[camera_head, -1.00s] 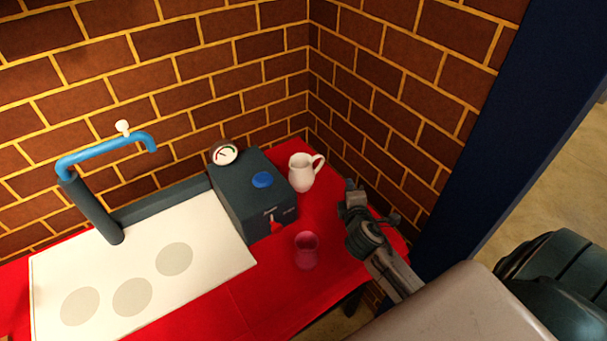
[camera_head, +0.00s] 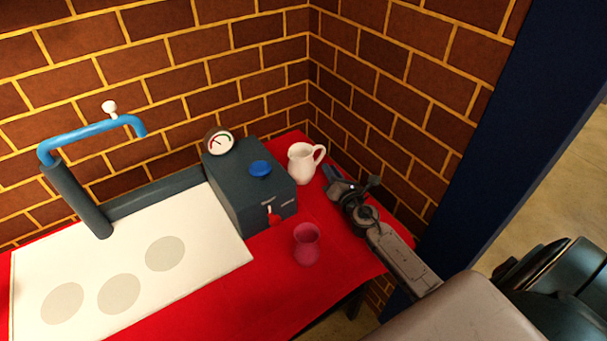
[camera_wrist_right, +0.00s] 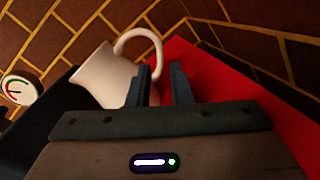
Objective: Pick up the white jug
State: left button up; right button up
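The white jug (camera_head: 301,164) stands upright on the red table, right of a dark box, with its handle toward the right. My right gripper (camera_head: 329,175) is just right of and in front of the jug, low over the table. In the right wrist view the jug (camera_wrist_right: 103,77) is at the left, and its handle arches above the left finger. The two fingers of the right gripper (camera_wrist_right: 161,82) are apart with red table showing between them; nothing is held. My left gripper is not in view.
The dark box (camera_head: 235,195) with a gauge (camera_head: 221,142), blue knob (camera_head: 260,168) and red lever stands close left of the jug. A pink glass (camera_head: 306,244) stands nearer the front. A white board (camera_head: 190,215) and blue tap (camera_head: 90,130) are left. Brick walls close in behind and right.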

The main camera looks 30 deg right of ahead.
aim_at(322, 158)
jog(key=shift+w+r+p, duration=0.1)
jog(key=shift+w+p, duration=0.3)
jog(key=shift+w, duration=0.2)
jog(key=shift+w+d, duration=0.1)
jog(key=shift+w, duration=0.55)
jog(key=w, duration=0.4)
jog(key=shift+d, duration=0.3)
jog(key=shift+w+f+b, duration=0.2)
jog(key=shift+w+b, duration=0.1)
jog(key=shift+w, duration=0.2)
jog(key=shift+r, duration=0.1)
grip_shut()
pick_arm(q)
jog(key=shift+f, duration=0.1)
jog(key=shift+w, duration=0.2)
